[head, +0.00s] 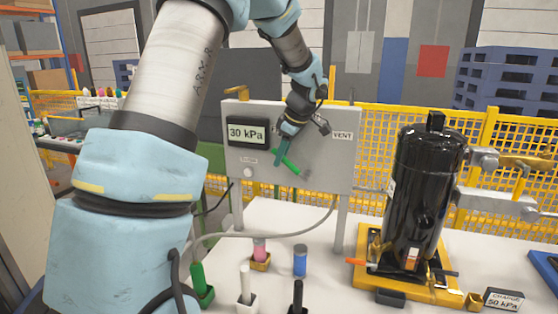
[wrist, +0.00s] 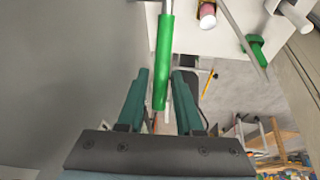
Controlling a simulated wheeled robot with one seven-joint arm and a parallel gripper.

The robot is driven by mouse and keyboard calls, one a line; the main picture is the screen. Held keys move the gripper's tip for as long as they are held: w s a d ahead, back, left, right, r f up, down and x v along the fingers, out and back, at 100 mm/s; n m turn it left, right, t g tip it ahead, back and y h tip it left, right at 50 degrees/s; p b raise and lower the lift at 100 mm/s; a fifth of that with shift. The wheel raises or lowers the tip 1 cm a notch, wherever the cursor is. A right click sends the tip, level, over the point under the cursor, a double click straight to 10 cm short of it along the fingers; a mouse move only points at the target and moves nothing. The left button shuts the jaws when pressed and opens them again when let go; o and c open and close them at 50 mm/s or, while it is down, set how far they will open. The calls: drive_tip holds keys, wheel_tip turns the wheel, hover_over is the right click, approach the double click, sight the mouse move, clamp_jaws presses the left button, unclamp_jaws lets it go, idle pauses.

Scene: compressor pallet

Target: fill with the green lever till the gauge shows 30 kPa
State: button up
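The gauge (head: 248,132) on the grey panel (head: 232,165) reads 30 kPa. The green lever (head: 291,164) is on the panel below and right of the gauge, tilted down to the right. My gripper (head: 280,157) is at the lever, in front of the panel. In the wrist view, the green lever (wrist: 163,60) reaches between the two fingers of my gripper (wrist: 162,75). The fingers are apart, with a visible gap on each side of the lever.
A black compressor (head: 425,195) stands on a yellow base (head: 445,292) to the right. A card (head: 503,299) reads CHARGE 50 kPa. A green-handled piece (head: 199,283), a white one (head: 246,285) and a blue cylinder (head: 300,261) stand on the white table (head: 335,285) below the panel.

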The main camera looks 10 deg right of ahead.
drive_tip(key=shift+p+x, duration=0.35)
drive_tip(key=shift+x, duration=1.45)
drive_tip(key=shift+a, duration=0.1)
clamp_jaws()
